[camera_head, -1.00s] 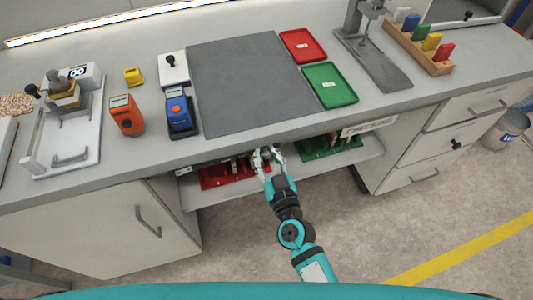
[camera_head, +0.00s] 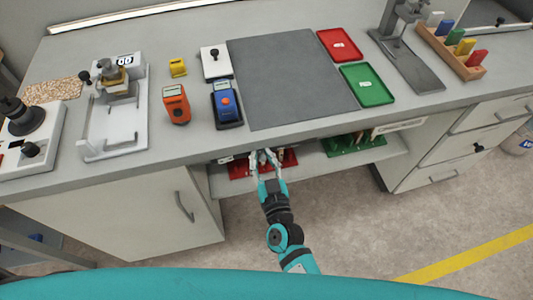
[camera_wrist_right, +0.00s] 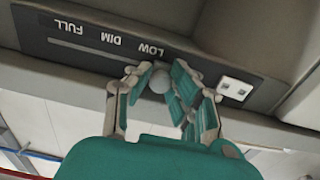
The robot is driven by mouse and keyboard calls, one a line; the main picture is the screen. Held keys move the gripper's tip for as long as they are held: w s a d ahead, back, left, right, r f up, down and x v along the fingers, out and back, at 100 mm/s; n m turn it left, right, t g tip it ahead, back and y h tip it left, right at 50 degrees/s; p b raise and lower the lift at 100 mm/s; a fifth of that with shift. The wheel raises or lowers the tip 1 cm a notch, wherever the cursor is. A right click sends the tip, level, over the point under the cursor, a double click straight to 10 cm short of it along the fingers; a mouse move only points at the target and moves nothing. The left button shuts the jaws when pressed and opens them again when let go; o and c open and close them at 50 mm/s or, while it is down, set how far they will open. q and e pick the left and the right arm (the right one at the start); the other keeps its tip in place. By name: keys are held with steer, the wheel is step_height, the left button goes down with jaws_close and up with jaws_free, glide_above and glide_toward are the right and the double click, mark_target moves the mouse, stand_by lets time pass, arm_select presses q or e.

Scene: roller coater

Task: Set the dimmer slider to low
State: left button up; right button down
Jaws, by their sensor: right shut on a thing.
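The dimmer panel (camera_wrist_right: 85,42) is a dark strip under the bench edge, with FULL, DIM and LOW labels upside down in the right wrist view. Its pale slot runs beneath the labels. The slider knob (camera_wrist_right: 160,81), a grey ball, is at the LOW end, just past the LOW label. My right gripper (camera_wrist_right: 157,82) is shut on the knob, one finger on each side; the fingers partly cover it. In the head view my right gripper (camera_head: 264,157) reaches under the bench front edge, where the knob is too small to make out. My left gripper is not in view.
A white socket plate (camera_wrist_right: 235,88) sits beside the knob on the panel. The bench top (camera_head: 300,128) overhangs my gripper, and a cabinet (camera_head: 125,220) stands left.

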steer(key=shift+s+a, duration=0.15)
steer(key=shift+a, duration=0.05)
steer(key=c, duration=1.5)
jaws_free()
steer(key=shift+o, duration=1.5)
steer(key=shift+s, duration=0.1)
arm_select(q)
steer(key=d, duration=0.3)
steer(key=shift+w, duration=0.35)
arm_select(e)
steer(key=v, duration=1.1)
steer(key=shift+s, duration=0.35)
steer(key=shift+d, duration=0.15)
